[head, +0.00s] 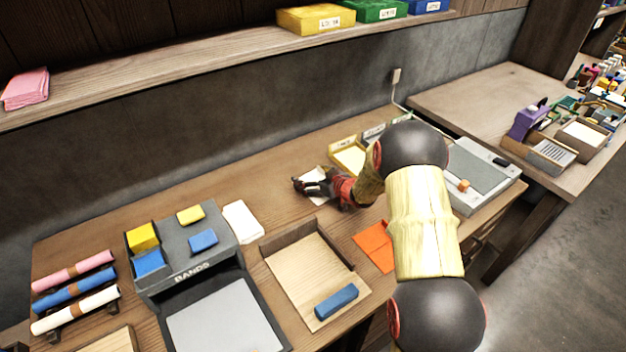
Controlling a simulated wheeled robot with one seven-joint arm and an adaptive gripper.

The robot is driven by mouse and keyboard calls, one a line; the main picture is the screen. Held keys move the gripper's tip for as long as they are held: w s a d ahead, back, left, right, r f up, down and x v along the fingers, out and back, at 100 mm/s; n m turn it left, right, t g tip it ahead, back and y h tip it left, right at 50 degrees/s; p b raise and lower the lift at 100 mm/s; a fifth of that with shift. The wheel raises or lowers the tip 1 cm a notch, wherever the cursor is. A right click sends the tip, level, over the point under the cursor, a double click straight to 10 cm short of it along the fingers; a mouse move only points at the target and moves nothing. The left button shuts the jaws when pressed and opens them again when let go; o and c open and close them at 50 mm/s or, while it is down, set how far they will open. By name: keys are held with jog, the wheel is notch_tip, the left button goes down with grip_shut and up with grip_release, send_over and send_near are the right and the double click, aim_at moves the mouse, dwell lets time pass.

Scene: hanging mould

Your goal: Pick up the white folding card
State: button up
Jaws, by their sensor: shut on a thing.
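My gripper (304,187) is low over the middle of the wooden table, with its fingers pointing left. It is shut on a white card (316,174), which shows above and below the dark fingers. The gripper hides part of this card, and I cannot tell whether it touches the table. Another white, flat, card-like piece (242,222) lies on the table to the left, next to the grey bands box.
A wooden tray (285,262) holding a blue block and an orange sheet (374,246) lie in front. The grey bands box (190,268) is left. Yellow-edged trays (348,160) stand right behind my arm. A shelf (200,65) runs above; bare table lies behind the gripper.

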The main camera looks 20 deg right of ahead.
jog(key=shift+c, duration=0.8)
jog(key=shift+r, duration=0.1)
